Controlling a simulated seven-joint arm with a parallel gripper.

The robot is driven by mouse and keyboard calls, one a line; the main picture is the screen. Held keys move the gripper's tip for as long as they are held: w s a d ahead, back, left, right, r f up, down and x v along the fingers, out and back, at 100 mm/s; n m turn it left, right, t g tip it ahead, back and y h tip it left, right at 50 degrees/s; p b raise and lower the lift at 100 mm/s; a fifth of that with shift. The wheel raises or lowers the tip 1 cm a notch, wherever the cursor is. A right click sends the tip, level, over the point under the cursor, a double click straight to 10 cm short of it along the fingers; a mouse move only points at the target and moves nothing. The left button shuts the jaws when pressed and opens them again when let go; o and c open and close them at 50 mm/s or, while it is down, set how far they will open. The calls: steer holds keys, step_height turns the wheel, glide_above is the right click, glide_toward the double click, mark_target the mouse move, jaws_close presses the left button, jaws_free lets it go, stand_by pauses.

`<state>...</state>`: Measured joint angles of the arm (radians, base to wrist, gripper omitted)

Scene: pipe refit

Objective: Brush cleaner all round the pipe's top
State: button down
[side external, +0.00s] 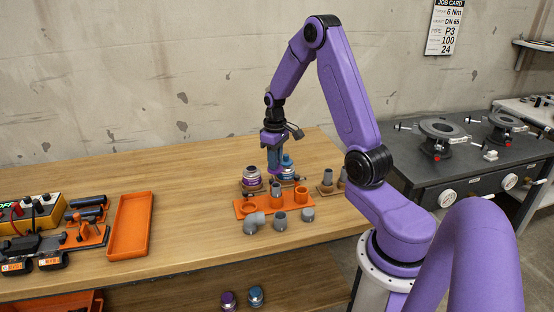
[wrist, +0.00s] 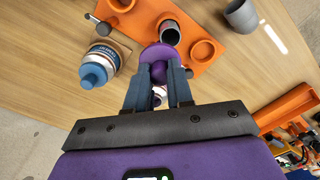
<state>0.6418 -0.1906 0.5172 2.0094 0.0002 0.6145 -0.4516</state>
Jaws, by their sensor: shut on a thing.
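My gripper (side external: 275,162) is shut on a purple cap (wrist: 158,52), held by its knob between the fingers (wrist: 158,85). The cap also shows in the side view as a small purple patch under the jaws. A grey pipe (side external: 276,190) stands upright in the orange rack (side external: 241,207). In the wrist view the pipe's open top (wrist: 169,32) shows just past the cap's edge, partly covered by it. Any brush under the cap is hidden, so I cannot tell whether it touches the pipe. A purple-banded can (side external: 251,178) stands behind the rack.
A can with a blue cap (wrist: 93,75) stands close beside the gripper. Grey fittings, including an elbow (side external: 254,223), stand in front of the rack. An empty orange tray (side external: 130,225) lies to the left, with clear table between.

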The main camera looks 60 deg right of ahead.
steer(key=shift+w+a, duration=0.15)
steer(key=shift+w, duration=0.05)
stand_by(0.3)
steer(key=shift+w+a, duration=0.2)
steer(key=shift+a, duration=0.1)
steer(key=shift+a, duration=0.1)
steer(key=shift+a, duration=0.35)
steer(key=shift+a, duration=0.15)
stand_by(0.4)
steer(key=shift+a, duration=0.3)
steer(key=shift+s+a, duration=0.15)
steer(key=shift+s+a, duration=0.15)
steer(key=shift+a, duration=0.05)
stand_by(0.3)
